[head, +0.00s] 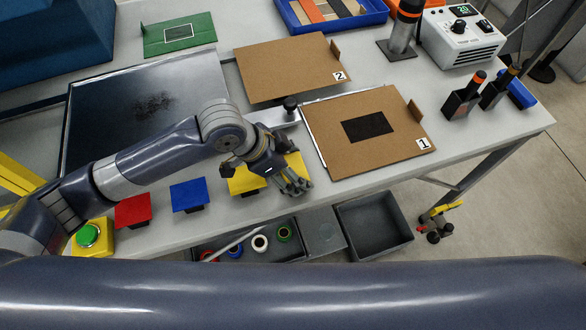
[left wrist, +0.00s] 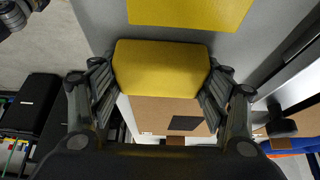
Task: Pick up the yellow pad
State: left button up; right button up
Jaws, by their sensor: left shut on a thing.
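A yellow pad (left wrist: 160,68), a block with rounded edges, sits between the two fingers of my left gripper (left wrist: 160,90) in the left wrist view. The fingers touch its two sides. In the head view the left gripper (head: 290,182) is near the table's front edge, and part of the held pad (head: 297,164) shows behind its fingers. A second yellow piece, a flat square plate (head: 245,181), is just left of the gripper, partly covered by it. That plate also shows at the top of the left wrist view (left wrist: 190,10). I cannot tell whether the held pad touches the table. My right gripper is not in view.
Blue (head: 189,196) and red (head: 132,210) square plates stand to the left, near a green button (head: 88,236). Cardboard board 1 (head: 345,108) lies right of the gripper, board 2 (head: 290,66) behind. Grey bins (head: 375,228) hang below the front edge.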

aim_at(302, 168)
pick_arm(q)
jog(key=shift+r, duration=0.75)
jog(key=shift+s+r+b, duration=0.3)
jog(key=shift+r+b, duration=0.25)
jog(key=shift+r, duration=0.4)
jog(key=s+d+r+p, duration=0.1)
jog(key=s+p, duration=0.2)
jog(key=s, duration=1.2)
jog(key=shift+s+r, duration=0.2)
jog(key=shift+r, duration=0.1)
jog(key=shift+c, duration=0.4)
